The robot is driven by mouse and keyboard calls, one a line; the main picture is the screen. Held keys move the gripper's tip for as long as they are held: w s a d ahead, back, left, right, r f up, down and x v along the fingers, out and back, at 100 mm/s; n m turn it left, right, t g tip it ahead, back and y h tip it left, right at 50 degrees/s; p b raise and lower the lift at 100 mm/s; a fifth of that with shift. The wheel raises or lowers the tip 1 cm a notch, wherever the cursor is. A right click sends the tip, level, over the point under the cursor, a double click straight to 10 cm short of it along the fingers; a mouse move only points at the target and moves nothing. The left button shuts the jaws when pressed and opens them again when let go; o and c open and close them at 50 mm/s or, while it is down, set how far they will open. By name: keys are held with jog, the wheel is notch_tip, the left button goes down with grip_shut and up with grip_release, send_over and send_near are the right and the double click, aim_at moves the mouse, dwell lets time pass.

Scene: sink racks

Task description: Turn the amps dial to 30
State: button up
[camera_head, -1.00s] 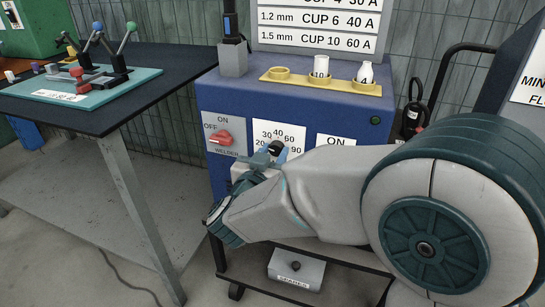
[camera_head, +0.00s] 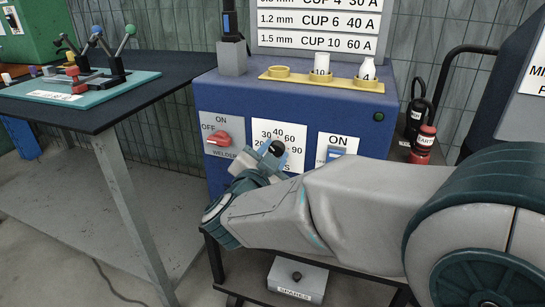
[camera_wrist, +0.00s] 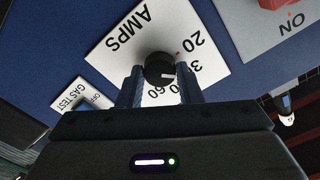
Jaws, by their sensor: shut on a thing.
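The amps dial is a small black round knob (camera_wrist: 159,68) on a white plate marked AMPS (camera_wrist: 130,38), with 20, 30, 40, 60 and 90 around it. My gripper (camera_wrist: 158,84) is shut on the dial, with one finger on each side. In the head view the knob (camera_head: 276,148) shows at the tip of my gripper (camera_head: 268,155), on the front of the blue welder (camera_head: 292,98). My gripper hides part of the scale.
A red welder switch (camera_head: 217,139) sits left of the dial plate. A blue switch (camera_head: 337,153) is on the right plate. A yellow cup rack (camera_head: 300,80) stands on top. A table (camera_head: 150,93) with levers is at left, and a red extinguisher (camera_head: 423,143) at right.

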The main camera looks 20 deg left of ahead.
dwell(0.3)
jog(key=o, duration=1)
jog(key=s+p, duration=0.1)
jog(key=s, duration=0.3)
jog(key=s+p, duration=0.1)
jog(key=s, duration=0.4)
jog(key=s+a+p, duration=0.1)
jog(key=s, duration=0.4)
jog(key=shift+p, duration=0.3)
jog(key=shift+w+a, duration=0.1)
jog(key=shift+w, duration=0.05)
